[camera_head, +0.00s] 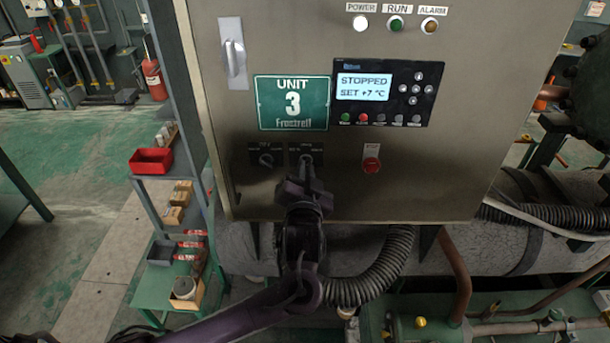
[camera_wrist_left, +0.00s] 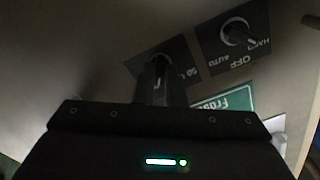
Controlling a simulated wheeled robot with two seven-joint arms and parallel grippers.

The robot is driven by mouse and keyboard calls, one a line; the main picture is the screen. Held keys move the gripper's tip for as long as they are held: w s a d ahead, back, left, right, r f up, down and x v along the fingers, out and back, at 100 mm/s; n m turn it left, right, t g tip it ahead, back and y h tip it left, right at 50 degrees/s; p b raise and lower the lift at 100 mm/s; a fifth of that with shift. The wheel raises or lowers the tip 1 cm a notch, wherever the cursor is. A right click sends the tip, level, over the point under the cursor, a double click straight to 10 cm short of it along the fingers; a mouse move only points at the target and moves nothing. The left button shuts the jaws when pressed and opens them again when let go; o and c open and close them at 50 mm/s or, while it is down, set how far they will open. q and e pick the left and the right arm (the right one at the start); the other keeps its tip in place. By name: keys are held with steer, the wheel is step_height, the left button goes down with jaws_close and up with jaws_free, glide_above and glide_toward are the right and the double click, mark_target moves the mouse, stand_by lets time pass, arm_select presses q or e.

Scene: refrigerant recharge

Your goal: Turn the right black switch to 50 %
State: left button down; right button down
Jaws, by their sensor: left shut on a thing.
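Two black switches sit side by side on the lower part of the grey cabinet door. The left switch (camera_head: 265,159) has a small knob and shows free. The right switch (camera_head: 306,158) has a black plate, and my left gripper (camera_head: 306,176) is up against it, shut on its knob. The gripper hides most of the knob, so its setting cannot be read. In the left wrist view the right switch's plate (camera_wrist_left: 182,66) shows behind the dark fingers (camera_wrist_left: 157,84). The left switch (camera_wrist_left: 236,33) is there at upper right, with upside-down HAND, OFF and AUTO lettering. My right gripper is not in view.
A red button (camera_head: 371,164) is to the right of the switches. Above are a green Unit 3 sign (camera_head: 292,102) and a display (camera_head: 363,87) reading STOPPED, SET +7 °C. A corrugated hose (camera_head: 375,275) runs below the cabinet. A shelf with a red bin (camera_head: 151,161) stands at left.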

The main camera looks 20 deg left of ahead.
arm_select(q)
steer(key=shift+d+n+b, duration=0.1)
steer(key=shift+n+b, duration=0.4)
steer(key=shift+n, duration=0.5)
steer(key=n+b, duration=0.3)
steer(key=n, duration=0.1)
stand_by(0.3)
